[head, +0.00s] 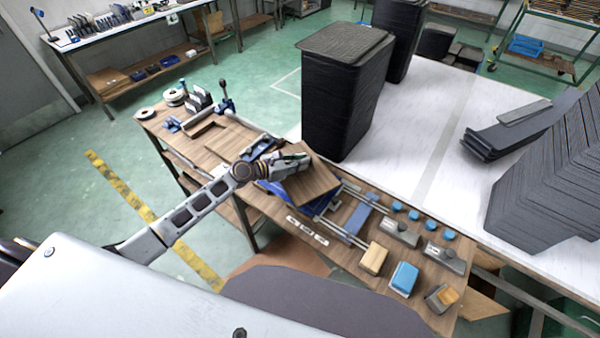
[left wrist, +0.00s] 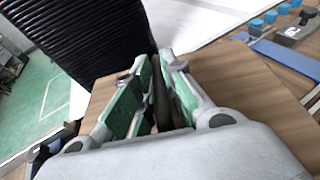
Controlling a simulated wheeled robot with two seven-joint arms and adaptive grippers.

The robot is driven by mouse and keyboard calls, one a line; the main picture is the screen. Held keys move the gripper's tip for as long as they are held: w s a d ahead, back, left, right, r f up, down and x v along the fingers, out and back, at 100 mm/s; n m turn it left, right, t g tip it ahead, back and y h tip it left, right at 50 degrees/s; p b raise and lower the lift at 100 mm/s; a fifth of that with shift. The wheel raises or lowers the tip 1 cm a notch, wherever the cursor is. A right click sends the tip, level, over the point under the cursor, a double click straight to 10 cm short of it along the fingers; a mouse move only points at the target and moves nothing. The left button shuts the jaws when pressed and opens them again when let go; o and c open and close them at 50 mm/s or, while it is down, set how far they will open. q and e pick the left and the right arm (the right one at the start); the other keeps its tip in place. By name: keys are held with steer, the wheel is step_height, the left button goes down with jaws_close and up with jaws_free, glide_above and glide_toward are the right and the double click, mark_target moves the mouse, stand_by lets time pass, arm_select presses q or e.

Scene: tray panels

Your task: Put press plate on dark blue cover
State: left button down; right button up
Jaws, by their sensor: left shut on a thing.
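The press plate, a square wood-brown board (head: 312,186), is at the middle of the wooden workbench in the head view. It also fills much of the left wrist view (left wrist: 245,100). My left gripper (head: 303,158) is over the plate, its green-padded fingers (left wrist: 160,85) shut on a dark upright part at the plate's middle, seemingly its handle. A dark blue piece (head: 318,207), likely the dark blue cover, shows at the plate's front edge; the plate hides most of it. I cannot tell whether plate and cover touch. My right gripper is not in view.
A tall black stack of panels (head: 345,95) stands just behind the plate on a white table (head: 440,100). Metal rails, blue caps (head: 412,214), a wooden block (head: 373,258) and a blue sponge-like block (head: 404,278) lie right of the plate. Tools crowd the bench's left end.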

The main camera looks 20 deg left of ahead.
arm_select(q)
steer(key=shift+f, duration=0.3)
steer(key=shift+f, duration=0.1)
steer(key=shift+f+b, duration=0.6)
steer(key=shift+f, duration=1.2)
steer(key=shift+f, duration=0.1)
steer(key=c, duration=1.5)
jaws_free()
steer(key=shift+s+a, duration=0.1)
steer(key=shift+a, duration=0.05)
